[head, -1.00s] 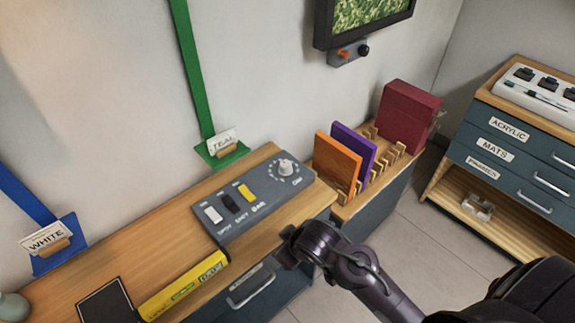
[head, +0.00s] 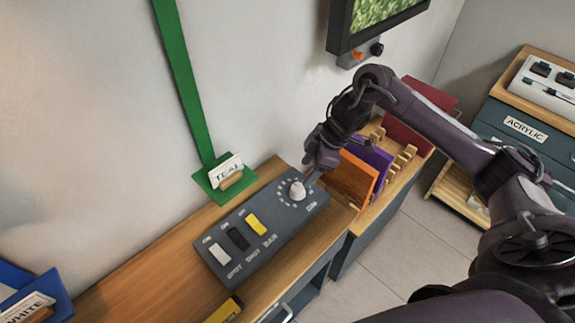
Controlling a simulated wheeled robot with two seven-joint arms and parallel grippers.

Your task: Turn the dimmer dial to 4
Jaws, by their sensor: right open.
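The dimmer dial (head: 297,190) is a pale round knob with a ring of marks around it, at the far right end of a grey control panel (head: 262,257) on the wooden desk. The numbers are too small to read. My right gripper (head: 312,180) is open, pointing down just right of and behind the dial. It is very close to the knob; I cannot tell whether it touches. The arm comes in from the right. My left gripper is not in view.
The panel has a white, a black and a yellow switch (head: 255,224). A green teal-card stand (head: 213,190) is behind it. Orange (head: 349,178) and purple boards stand in a rack to the right, partly behind my arm. A yellow box (head: 224,311) lies at the front edge.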

